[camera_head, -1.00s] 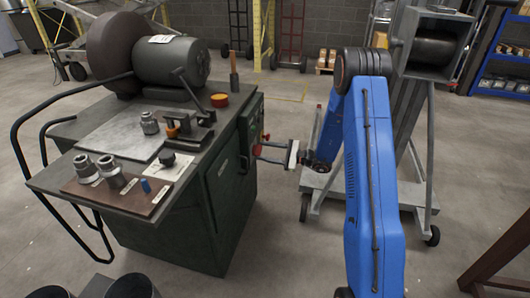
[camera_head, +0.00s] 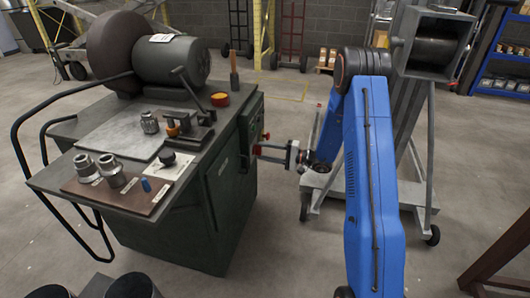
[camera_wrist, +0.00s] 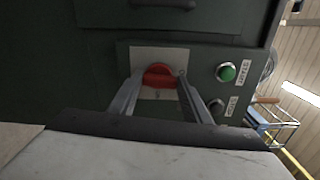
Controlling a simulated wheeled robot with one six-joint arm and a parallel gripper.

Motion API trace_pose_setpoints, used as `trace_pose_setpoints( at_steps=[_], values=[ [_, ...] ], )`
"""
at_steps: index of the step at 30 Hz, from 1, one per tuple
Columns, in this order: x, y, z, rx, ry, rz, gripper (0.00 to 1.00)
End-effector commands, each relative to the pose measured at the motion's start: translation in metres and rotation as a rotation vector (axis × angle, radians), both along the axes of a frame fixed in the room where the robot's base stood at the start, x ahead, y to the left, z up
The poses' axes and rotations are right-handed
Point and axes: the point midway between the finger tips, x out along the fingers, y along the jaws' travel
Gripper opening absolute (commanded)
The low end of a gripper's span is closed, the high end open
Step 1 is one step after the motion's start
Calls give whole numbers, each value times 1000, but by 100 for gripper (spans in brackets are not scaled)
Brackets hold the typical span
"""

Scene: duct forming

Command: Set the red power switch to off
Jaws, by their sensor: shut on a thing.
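The red power switch (camera_wrist: 158,76) is a red rotary knob on a pale plate (camera_wrist: 170,56) on the side panel of the dark green machine (camera_head: 215,200). In the wrist view my gripper (camera_wrist: 157,82) has one finger at each side of the knob and is shut on it. In the head view my gripper (camera_head: 262,152) reaches left to the machine's right side. The marks below the knob are too small to read, so its setting cannot be told.
A green button (camera_wrist: 226,72) and a dark button (camera_wrist: 216,106) sit right of the switch, each with a label. A handle (camera_wrist: 164,3) is above. In the head view a wheeled grey stand (camera_head: 400,190) is behind my arm. Open floor lies in front.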

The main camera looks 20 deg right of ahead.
Motion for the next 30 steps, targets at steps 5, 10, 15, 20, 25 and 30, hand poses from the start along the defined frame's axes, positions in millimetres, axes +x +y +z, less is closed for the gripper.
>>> trace_pose_setpoints(
  at_steps=[5, 10, 15, 20, 25, 30],
  values=[
    [-1, 0, -2, -35, -57, 0, 21],
    [-2, 0, -2, -54, -89, 0, 21],
    [-2, 0, -2, -59, -99, 0, 21],
    [-2, 0, -2, -60, -98, 0, 21],
    [-2, 0, -2, -60, -98, 0, 48],
    [-1, 0, -2, -60, -99, 0, 62]
  ],
)
